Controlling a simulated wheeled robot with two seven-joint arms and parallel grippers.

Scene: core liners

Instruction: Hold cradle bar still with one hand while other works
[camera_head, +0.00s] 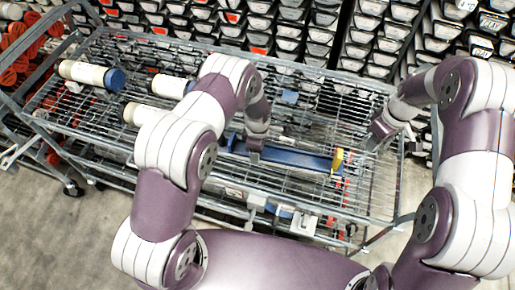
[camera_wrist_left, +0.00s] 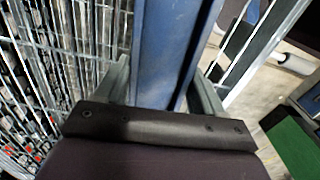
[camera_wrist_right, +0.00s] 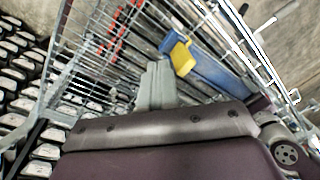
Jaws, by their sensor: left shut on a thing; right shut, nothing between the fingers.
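The cradle bar (camera_head: 290,156) is a long blue bar with a yellow end block (camera_head: 338,160). It lies across the wire rack cart. My left gripper (camera_head: 255,150) is shut on the bar near its left part. In the left wrist view the blue bar (camera_wrist_left: 165,50) runs between the two fingers (camera_wrist_left: 165,95). My right gripper (camera_head: 376,138) is shut and empty, to the right of the yellow end and apart from it. In the right wrist view its fingers (camera_wrist_right: 157,85) are together, with the yellow block (camera_wrist_right: 182,58) and blue bar (camera_wrist_right: 215,75) beyond.
The wire cart (camera_head: 376,205) has raised metal edges. White cylinders, one with a blue cap (camera_head: 115,79), lie on its left side. Shelves of grey trays (camera_head: 285,35) stand close behind. Red-ended tubes (camera_head: 15,50) are at the far left. The cart's right end has bare mesh.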

